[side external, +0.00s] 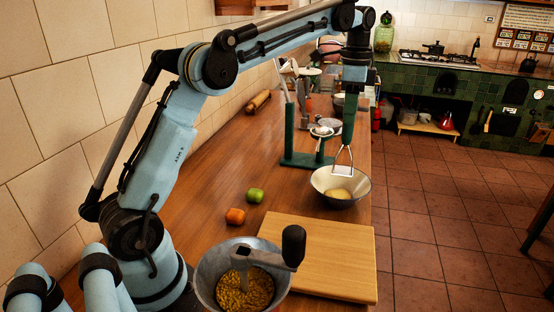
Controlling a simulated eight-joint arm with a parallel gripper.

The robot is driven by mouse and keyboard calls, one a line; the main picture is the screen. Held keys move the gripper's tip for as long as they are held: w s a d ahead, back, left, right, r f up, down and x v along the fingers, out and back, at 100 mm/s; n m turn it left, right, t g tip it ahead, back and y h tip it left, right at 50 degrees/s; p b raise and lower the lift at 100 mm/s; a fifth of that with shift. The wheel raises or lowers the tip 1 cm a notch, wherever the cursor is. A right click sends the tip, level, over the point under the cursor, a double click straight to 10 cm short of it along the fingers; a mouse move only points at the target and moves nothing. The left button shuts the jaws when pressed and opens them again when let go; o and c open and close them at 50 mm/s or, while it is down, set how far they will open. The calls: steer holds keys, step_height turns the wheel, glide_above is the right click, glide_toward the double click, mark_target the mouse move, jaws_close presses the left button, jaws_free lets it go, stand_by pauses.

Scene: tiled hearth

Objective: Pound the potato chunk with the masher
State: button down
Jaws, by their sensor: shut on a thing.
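The masher (349,129) has a long green handle and a metal wire frame ending in a flat head. My gripper (353,84) is shut on the top of the handle and holds the masher nearly upright, head down. The yellow potato chunk (340,194) lies in a metal bowl (322,186) near the counter's right edge. The masher head is at the bowl's opening, just over the chunk in the picture. I cannot tell whether it touches the chunk.
A wooden board (325,252) lies in front of the bowl. A grinder (243,278) with yellow grains stands nearer. An orange fruit (235,216) and a green fruit (255,195) lie on the wooden counter (200,197). A green stand (290,143) is left behind the bowl.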

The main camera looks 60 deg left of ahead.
steer(key=shift+r, duration=1.85)
steer(key=shift+s, duration=0.15)
